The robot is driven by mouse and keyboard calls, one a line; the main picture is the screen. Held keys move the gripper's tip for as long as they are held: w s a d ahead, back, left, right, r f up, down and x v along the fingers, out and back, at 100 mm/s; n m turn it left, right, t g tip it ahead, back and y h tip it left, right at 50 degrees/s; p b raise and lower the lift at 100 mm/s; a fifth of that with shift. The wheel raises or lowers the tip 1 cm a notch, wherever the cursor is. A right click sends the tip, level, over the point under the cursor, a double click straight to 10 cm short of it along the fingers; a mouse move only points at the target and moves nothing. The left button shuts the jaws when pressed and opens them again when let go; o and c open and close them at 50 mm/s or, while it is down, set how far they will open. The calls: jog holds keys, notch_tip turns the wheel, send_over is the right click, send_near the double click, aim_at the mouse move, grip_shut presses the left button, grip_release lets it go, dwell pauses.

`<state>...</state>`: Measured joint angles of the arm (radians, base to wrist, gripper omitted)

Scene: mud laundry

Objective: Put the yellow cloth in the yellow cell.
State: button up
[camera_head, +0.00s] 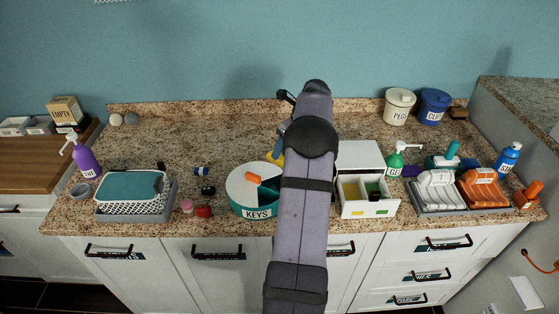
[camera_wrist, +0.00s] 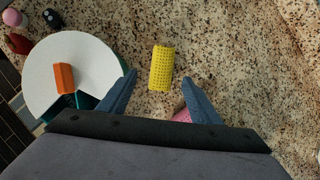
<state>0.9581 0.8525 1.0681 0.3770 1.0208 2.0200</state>
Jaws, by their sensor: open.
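The yellow cloth (camera_wrist: 161,68) is a small, textured, roughly rectangular piece lying on the speckled counter in the wrist view. In the head view, only a bit of yellow (camera_head: 274,157) shows beside my arm. My gripper (camera_wrist: 159,78) is open and empty, its blue fingers apart on either side of the cloth's near end. In the head view my gripper (camera_head: 279,146) is mostly hidden behind my arm.
A round KEYS container (camera_head: 252,212) with an orange block (camera_head: 253,178) stands left of my arm. A pink item (camera_wrist: 182,115) is partly hidden between my fingers. The back counter is fairly clear.

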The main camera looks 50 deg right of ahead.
jog(key=shift+d+p+x, duration=0.2)
jog(key=shift+p+x, duration=1.55)
jog(key=shift+x, duration=1.8)
jog(key=shift+s, duration=0.15)
jog(key=c, duration=1.2)
jog(key=shift+r, duration=0.1)
notch_tip(320, 180, up, 10)
jog(key=b, duration=0.3)
